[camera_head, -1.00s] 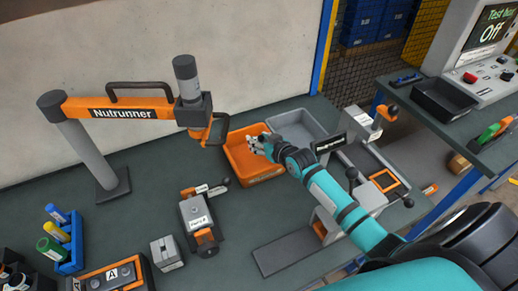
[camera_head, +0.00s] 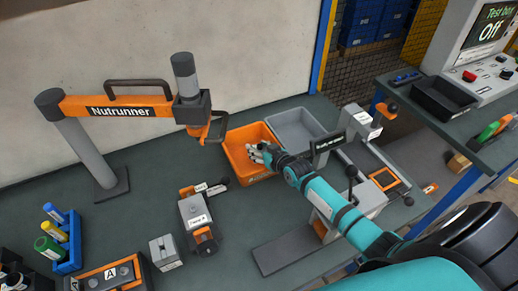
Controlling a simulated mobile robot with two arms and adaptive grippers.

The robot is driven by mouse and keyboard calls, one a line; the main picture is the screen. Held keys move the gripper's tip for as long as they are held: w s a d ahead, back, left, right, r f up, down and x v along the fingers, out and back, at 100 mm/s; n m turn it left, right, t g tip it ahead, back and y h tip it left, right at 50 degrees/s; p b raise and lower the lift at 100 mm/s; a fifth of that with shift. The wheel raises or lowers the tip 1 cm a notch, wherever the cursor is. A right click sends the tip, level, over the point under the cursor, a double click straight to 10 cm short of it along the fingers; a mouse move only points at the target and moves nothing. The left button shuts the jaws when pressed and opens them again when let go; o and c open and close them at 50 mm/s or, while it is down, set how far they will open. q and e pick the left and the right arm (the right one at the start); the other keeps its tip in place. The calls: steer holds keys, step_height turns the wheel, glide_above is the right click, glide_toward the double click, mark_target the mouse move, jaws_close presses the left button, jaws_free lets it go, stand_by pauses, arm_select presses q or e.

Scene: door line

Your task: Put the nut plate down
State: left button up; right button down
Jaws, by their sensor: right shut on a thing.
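My right gripper (camera_head: 256,153) is shut, over the orange bin (camera_head: 236,148) on the workbench. The nut plate in its fingers is too small and too hidden by the hand to make out clearly. My teal right arm comes in from the lower right. My left gripper is not in view.
A grey bin (camera_head: 294,128) stands right behind the orange one. The Nutrunner arm (camera_head: 120,107) hangs to the left. A fixture (camera_head: 199,221) and a grey block (camera_head: 165,252) stand in front. A press-like station (camera_head: 355,130) is at the right. Bench at centre left is clear.

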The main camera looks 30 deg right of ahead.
steer(key=shift+s+f, duration=0.1)
steer(key=shift+f, duration=0.1)
steer(key=c, duration=0.7)
jaws_free()
steer(key=shift+f, duration=0.15)
steer(key=shift+c, duration=0.2)
steer(key=shift+o, duration=0.3)
steer(key=shift+s+f, duration=0.1)
steer(key=shift+r+p, duration=0.5)
steer(key=shift+p, duration=0.05)
steer(key=a+r+v, duration=0.1)
steer(key=v, duration=1.1)
steer(key=shift+d, duration=0.45)
steer(key=shift+w, duration=0.2)
